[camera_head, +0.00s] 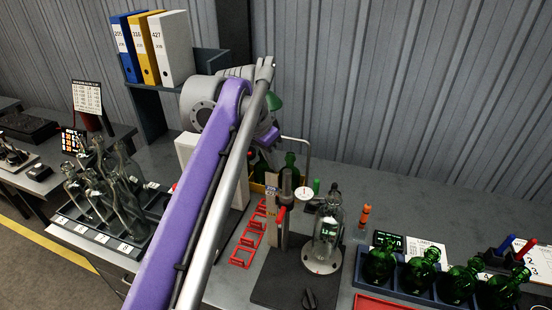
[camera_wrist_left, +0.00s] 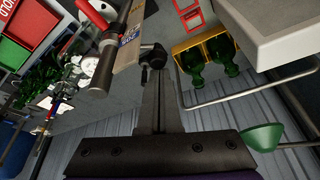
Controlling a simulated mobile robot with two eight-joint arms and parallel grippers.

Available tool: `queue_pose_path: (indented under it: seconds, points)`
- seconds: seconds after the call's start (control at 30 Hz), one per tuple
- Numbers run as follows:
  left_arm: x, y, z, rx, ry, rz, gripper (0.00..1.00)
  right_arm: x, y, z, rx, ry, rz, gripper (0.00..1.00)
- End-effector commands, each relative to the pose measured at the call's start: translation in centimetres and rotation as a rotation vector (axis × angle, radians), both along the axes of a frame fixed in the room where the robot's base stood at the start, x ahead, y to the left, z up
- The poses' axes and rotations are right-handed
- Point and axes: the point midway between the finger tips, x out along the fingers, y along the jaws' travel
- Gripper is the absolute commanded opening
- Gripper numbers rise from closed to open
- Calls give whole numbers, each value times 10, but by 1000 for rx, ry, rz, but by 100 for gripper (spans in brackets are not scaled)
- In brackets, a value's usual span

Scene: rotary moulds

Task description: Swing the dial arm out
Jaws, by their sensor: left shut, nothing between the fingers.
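The gauge stand (camera_head: 285,187) is an upright post on a dark base plate in the head view. A round white dial (camera_head: 303,194) sits at its right side, close to a clear glass bottle (camera_head: 327,232) standing upright on a round plate. The post also shows in the left wrist view (camera_wrist_left: 127,48), with the dial (camera_wrist_left: 88,66) left of it. My left gripper (camera_wrist_left: 155,72) is shut and empty, its tip near a black knob (camera_wrist_left: 154,54) beside the post. I cannot tell whether they touch. My arm hides the gripper's fingers in the head view.
Green bottles (camera_head: 422,272) stand in a rack at right; clear bottles (camera_head: 118,195) stand at left. A red rack (camera_head: 249,237) lies left of the stand. An orange-topped item (camera_head: 365,214) stands right of the clear bottle.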

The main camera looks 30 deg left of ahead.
Motion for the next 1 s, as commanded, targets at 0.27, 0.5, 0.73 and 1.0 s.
queue_pose_path:
  seconds: [0.27,0.5,0.73,1.0]
  points:
    - [-13,4,1,0,-1,213,0,4,0,9,0,-7,0,50]
    - [-21,6,1,0,0,303,0,6,0,14,0,-10,0,50]
    - [-25,7,0,-1,0,302,0,6,0,16,0,-12,0,50]
    - [-26,7,0,0,1,301,0,6,0,16,0,-12,0,50]
